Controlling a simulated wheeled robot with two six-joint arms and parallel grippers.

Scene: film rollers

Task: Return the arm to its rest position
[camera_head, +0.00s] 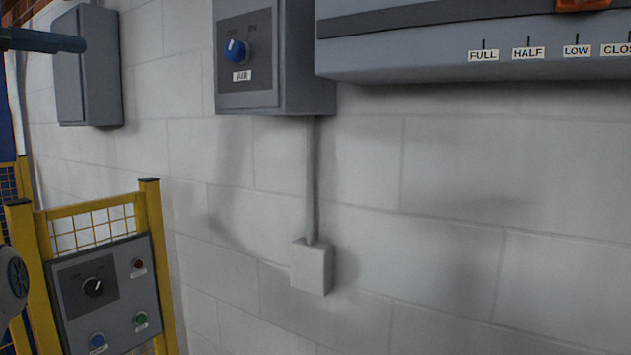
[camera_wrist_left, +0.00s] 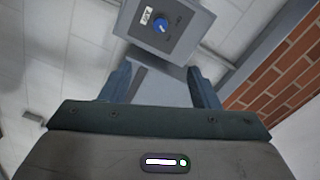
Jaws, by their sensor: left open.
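My left gripper (camera_wrist_left: 160,76) is open and empty in the left wrist view, its two dark blue fingers apart with nothing between their tips. Beyond the fingers is the grey AIR box (camera_wrist_left: 195,22) with its blue knob (camera_wrist_left: 160,26), seen turned over and apart from the fingers. In the head view the same AIR box (camera_head: 305,60) hangs on the wall with its blue knob (camera_head: 237,50) at upper centre. My right gripper is not in view.
A grey panel with a dark knob and buttons (camera_head: 105,300) stands on a yellow mesh fence (camera_head: 155,215) at lower left. A large grey cabinet (camera_head: 420,65) juts out at upper right. A conduit (camera_head: 311,180) runs down to a junction box (camera_head: 312,267). The wall right of it is bare.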

